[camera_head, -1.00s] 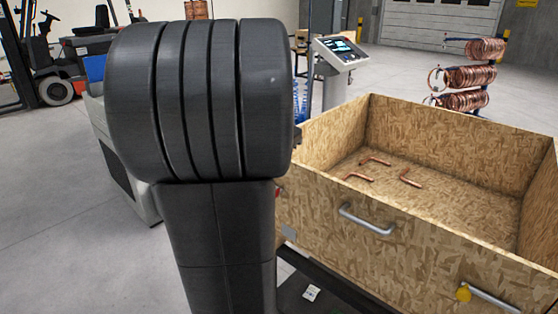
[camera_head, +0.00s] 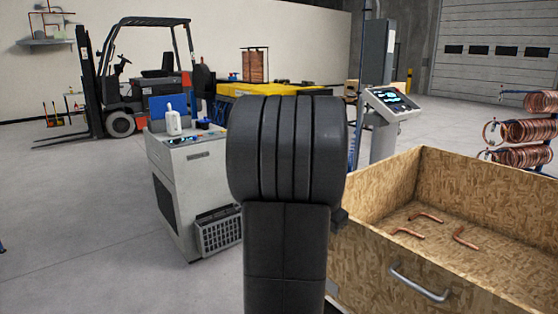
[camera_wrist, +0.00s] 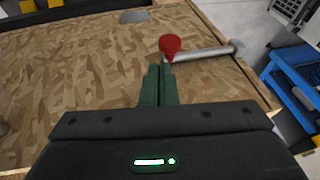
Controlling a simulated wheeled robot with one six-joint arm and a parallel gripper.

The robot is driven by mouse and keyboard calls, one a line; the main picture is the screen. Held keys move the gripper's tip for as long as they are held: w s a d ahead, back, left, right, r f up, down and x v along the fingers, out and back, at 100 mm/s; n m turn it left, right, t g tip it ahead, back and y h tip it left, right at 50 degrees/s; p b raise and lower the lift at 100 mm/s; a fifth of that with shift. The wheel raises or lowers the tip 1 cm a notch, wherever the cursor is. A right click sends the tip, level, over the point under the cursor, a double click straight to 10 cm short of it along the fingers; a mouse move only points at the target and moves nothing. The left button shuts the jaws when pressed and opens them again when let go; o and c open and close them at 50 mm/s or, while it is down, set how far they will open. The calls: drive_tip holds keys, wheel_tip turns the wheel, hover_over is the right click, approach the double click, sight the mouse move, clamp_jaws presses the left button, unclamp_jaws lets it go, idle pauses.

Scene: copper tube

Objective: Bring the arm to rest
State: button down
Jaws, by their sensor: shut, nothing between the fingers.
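My arm's black link stands upright in the middle of the head view and hides part of what lies behind it. My gripper (camera_wrist: 159,75) shows in the wrist view, its green fingers together and empty. Its tips point at a chipboard surface with a grey bar handle (camera_wrist: 205,52) and a red tag (camera_wrist: 170,45). I cannot tell whether the fingers touch it. In the head view the chipboard crate (camera_head: 385,195) stands at the right. Three bent copper tubes (camera_head: 408,233) lie on its floor.
A grey cabinet (camera_head: 190,180) with a white bottle (camera_head: 173,122) on top stands left of my arm. A forklift (camera_head: 150,85) is behind it. A control console (camera_head: 392,105) and copper coils (camera_head: 520,132) stand beyond the crate. The floor at left is clear.

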drive_tip(key=shift+s+d+f+b, duration=0.2)
drive_tip(key=shift+s+d+b, duration=0.35)
drive_tip(key=shift+s, duration=0.25)
drive_tip(key=shift+s+d+f+b, duration=0.2)
drive_tip(key=shift+s+d+b, duration=0.1)
drive_tip(key=shift+s+d, duration=0.4)
